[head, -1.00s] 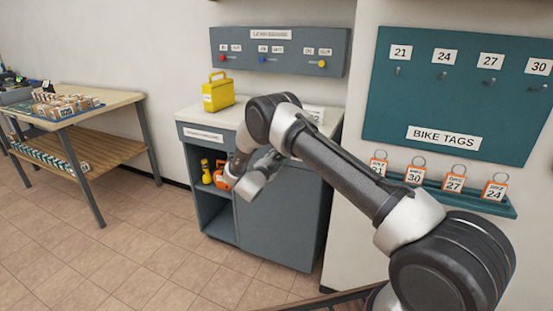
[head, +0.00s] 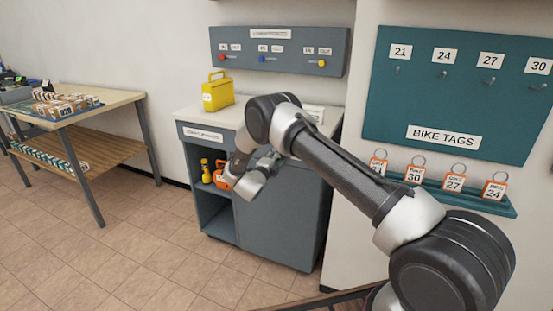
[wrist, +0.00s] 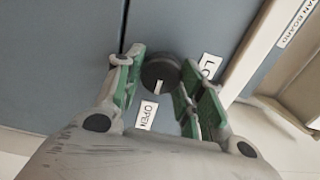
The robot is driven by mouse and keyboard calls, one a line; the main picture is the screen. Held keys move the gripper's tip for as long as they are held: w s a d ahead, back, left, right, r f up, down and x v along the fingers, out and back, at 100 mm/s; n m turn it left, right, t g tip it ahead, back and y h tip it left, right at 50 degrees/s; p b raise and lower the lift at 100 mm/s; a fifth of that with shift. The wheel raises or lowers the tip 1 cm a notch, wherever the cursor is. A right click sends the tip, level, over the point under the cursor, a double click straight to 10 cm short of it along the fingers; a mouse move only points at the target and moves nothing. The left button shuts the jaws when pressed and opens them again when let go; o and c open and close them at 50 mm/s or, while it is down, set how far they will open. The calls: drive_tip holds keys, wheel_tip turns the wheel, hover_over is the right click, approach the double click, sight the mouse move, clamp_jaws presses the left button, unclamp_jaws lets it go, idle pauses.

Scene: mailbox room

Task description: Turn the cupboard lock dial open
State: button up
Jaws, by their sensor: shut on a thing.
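The cupboard lock dial (wrist: 160,71) is a round black knob on the grey-blue door, with a short white mark on its face. My gripper (wrist: 162,78) has its green-padded fingers shut on the dial, one on either side. The white mark points down in the wrist view, toward the OPEN label (wrist: 147,115). A second label beginning "LO" (wrist: 209,66) is right of the dial, partly hidden by a finger. In the head view my gripper (head: 262,174) is at the front of the cupboard (head: 262,232), and the dial is hidden behind it.
The cupboard's left side is an open compartment holding a yellow item (head: 205,170) and an orange item (head: 223,180) close to my gripper. A yellow box (head: 217,94) stands on top. A wooden table (head: 95,103) is at left. The bike tags board (head: 455,95) hangs at right. The floor is clear.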

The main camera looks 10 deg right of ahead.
drive_tip(key=shift+s+f, duration=0.1)
drive_tip(key=shift+f, duration=0.05)
drive_tip(key=o, duration=1)
drive_tip(key=v, duration=1.2)
